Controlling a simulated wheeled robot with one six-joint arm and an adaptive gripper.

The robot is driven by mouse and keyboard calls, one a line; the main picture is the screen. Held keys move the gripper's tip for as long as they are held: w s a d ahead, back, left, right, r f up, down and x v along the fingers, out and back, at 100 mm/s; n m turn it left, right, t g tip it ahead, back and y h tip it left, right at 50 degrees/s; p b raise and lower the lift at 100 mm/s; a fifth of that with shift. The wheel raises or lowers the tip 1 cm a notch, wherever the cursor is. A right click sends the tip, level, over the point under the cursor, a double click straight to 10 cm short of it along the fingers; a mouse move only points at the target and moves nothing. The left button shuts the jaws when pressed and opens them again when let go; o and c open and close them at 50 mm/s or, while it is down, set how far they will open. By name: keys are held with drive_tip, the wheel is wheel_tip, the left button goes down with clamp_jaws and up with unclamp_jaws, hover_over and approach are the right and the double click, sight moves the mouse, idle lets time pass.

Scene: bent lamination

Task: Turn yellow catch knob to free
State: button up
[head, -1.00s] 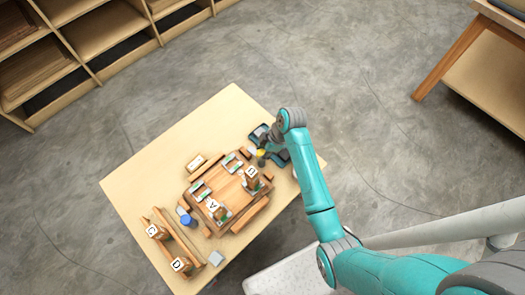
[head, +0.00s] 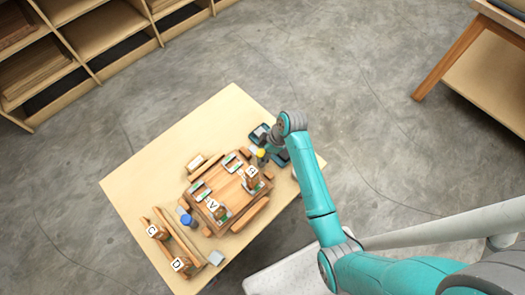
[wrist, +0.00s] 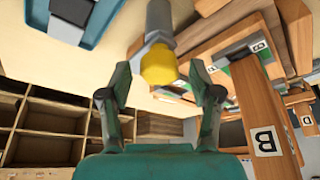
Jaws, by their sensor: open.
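The yellow catch knob (head: 261,153) is at the far right corner of the wooden jig (head: 232,196). In the wrist view the yellow knob (wrist: 158,66) sits on the end of a grey cylindrical shaft (wrist: 160,22). My gripper (wrist: 160,80) is open, with one finger on each side of the knob and visible gaps between. In the head view my gripper (head: 267,146) is right by the knob, partly hidden by my arm. Whether the fingertips are level with the knob in depth is hard to tell.
Block B (head: 251,172) stands close by on the jig, and its tall side (wrist: 262,120) is right of my gripper in the wrist view. Block A (head: 217,208) stands farther off. A blue cylinder (head: 186,220) is at the left.

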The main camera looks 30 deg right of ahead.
drive_tip(key=v, duration=1.2)
drive_tip(key=shift+s+f, duration=0.1)
drive_tip(key=shift+f, duration=0.05)
drive_tip(key=s+a+f+m+t+h, duration=0.2)
drive_tip(key=s+f+m+t, duration=0.15)
drive_tip(key=s, duration=0.45)
drive_tip(key=s+a+f+m+t+h, duration=0.1)
drive_tip(key=s+a+f+m+t, duration=0.2)
drive_tip(key=s, duration=0.5)
drive_tip(key=s+r+m+t, duration=0.6)
drive_tip(key=s+r, duration=1.1)
drive_tip(key=r, duration=0.3)
drive_tip(key=shift+d+r+h, duration=0.15)
drive_tip(key=shift+d+h, duration=0.2)
drive_tip(key=shift+h, duration=0.05)
